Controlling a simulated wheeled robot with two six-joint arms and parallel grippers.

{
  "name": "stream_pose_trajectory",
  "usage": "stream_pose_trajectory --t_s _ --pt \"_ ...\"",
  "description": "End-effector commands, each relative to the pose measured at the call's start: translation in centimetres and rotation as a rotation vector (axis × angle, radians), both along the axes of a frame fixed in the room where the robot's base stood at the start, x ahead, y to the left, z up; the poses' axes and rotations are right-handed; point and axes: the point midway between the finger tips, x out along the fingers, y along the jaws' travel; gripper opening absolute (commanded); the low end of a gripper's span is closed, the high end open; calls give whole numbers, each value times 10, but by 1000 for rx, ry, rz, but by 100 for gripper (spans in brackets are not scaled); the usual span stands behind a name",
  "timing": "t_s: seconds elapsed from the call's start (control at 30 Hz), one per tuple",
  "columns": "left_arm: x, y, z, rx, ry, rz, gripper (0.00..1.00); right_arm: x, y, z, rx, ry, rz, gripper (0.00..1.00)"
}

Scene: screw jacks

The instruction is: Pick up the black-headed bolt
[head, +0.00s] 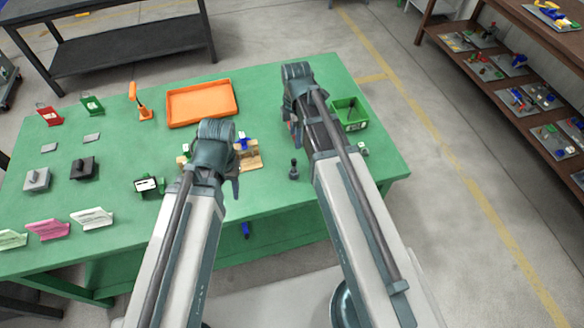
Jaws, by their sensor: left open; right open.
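A small dark upright piece with a rounded top (293,168) stands on the green table (270,205), between my two arms. It may be the black-headed bolt, but it is too small to be sure. A green bin (350,113) at the right holds small parts that I cannot make out. My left gripper (214,174) is open above the table, left of the dark piece and in front of a wooden block with a blue part (247,153). My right gripper (296,122) is open, farther back, left of the green bin. My arms hide part of the table.
An orange tray (201,104) lies empty at the back. Red and green holders, an orange-handled tool (142,107), grey and black blocks and coloured racks (48,229) fill the left side. A small white-and-green part (362,149) lies near the right edge. A brown shelf (500,75) stands beyond.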

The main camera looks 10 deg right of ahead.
Motion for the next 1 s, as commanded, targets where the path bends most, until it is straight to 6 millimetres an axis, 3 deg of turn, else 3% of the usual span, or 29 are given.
stream_pose_trajectory --t_s 0.6,1.0 --pt "0 0 -80 0 0 3 50 0 1 -80 0 0 -1 58" --pt "0 0 -88 0 0 3 50 0 1 -88 0 0 -2 58"
